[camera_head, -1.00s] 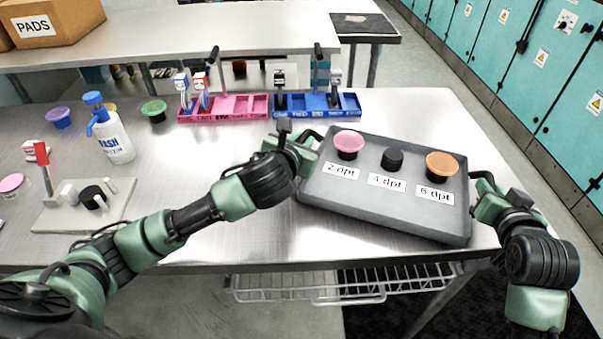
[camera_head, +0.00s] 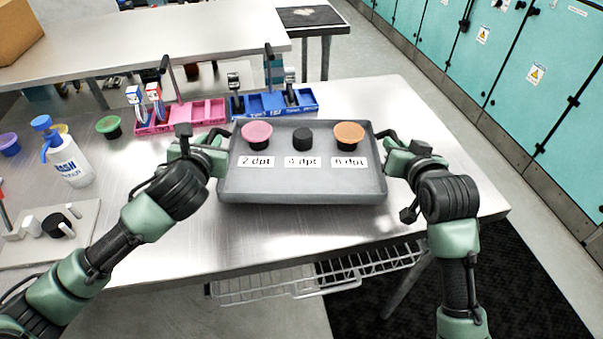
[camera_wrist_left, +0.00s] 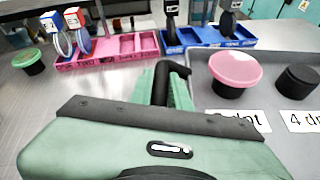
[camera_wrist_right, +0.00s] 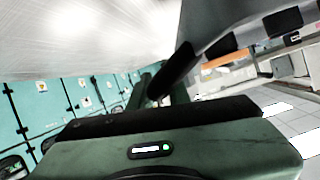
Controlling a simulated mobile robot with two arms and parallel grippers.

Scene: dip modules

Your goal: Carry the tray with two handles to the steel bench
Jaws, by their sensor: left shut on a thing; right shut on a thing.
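The grey tray (camera_head: 300,191) is level in the head view, over the front half of the steel table. It bears a pink-topped cup (camera_head: 257,134), a black cup (camera_head: 302,139) and an orange-topped cup (camera_head: 348,135), with labels 2 dpt, 4 dpt and 6 dpt. My left gripper (camera_head: 212,140) is shut on the tray's left black handle, which also shows in the left wrist view (camera_wrist_left: 173,73). My right gripper (camera_head: 394,142) is shut on the right handle. The right wrist view shows the tray's side and dark handle (camera_wrist_right: 172,72) close up. I cannot tell whether the tray touches the table.
A pink rack (camera_head: 182,116) and a blue rack (camera_head: 272,103) stand behind the tray. A wash bottle (camera_head: 68,158), a green cup (camera_head: 109,126) and a pale board (camera_head: 60,243) are at left. Another bench (camera_head: 170,45) stands behind. The aisle along the teal cabinets (camera_head: 535,75) is clear.

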